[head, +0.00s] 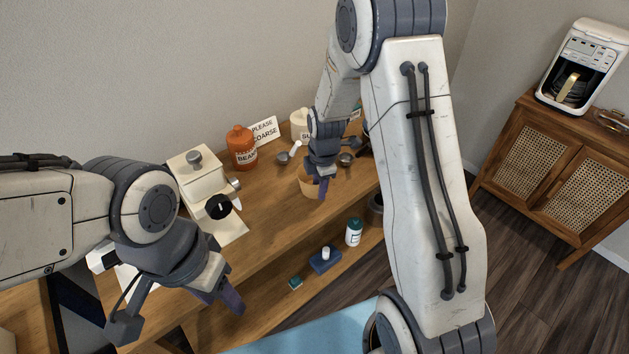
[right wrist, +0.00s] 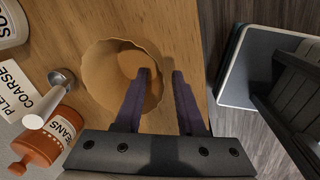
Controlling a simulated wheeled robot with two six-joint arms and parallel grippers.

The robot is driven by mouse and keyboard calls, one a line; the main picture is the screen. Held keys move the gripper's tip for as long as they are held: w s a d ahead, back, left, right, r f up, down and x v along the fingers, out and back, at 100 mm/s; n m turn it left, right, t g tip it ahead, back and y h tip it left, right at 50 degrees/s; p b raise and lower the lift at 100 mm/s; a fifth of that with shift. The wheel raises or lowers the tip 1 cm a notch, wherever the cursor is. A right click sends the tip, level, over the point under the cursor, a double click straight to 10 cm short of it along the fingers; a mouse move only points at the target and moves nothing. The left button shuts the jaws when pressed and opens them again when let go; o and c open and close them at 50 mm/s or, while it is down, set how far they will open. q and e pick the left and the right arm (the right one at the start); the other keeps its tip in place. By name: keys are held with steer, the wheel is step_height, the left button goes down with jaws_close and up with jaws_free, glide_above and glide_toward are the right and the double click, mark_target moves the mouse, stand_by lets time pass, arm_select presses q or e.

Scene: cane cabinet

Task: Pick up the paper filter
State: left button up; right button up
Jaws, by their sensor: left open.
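The paper filter (head: 306,184) is a tan fluted cup standing on the wooden counter near its front edge. In the right wrist view the paper filter (right wrist: 100,75) shows its open top. My right gripper (head: 322,188) is at the filter. In the right wrist view my right gripper (right wrist: 160,75) is open, with one finger over the filter's opening and the other just beyond its right rim. I cannot tell whether either finger touches the paper. My left gripper (head: 178,315) is open and empty at the lower left, in front of the counter.
An orange beans jar (head: 242,148), a "please coarse" sign (head: 264,130) and a white grinder (head: 198,178) stand on the counter. A metal scoop (head: 283,157) lies near the filter. A white bottle (head: 353,232) is on the lower shelf. A coffee maker (head: 583,65) stands on the cane cabinet (head: 560,170).

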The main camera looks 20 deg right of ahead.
steer(key=shift+w+f, duration=0.2)
steer(key=shift+f, duration=0.85)
jaws_close()
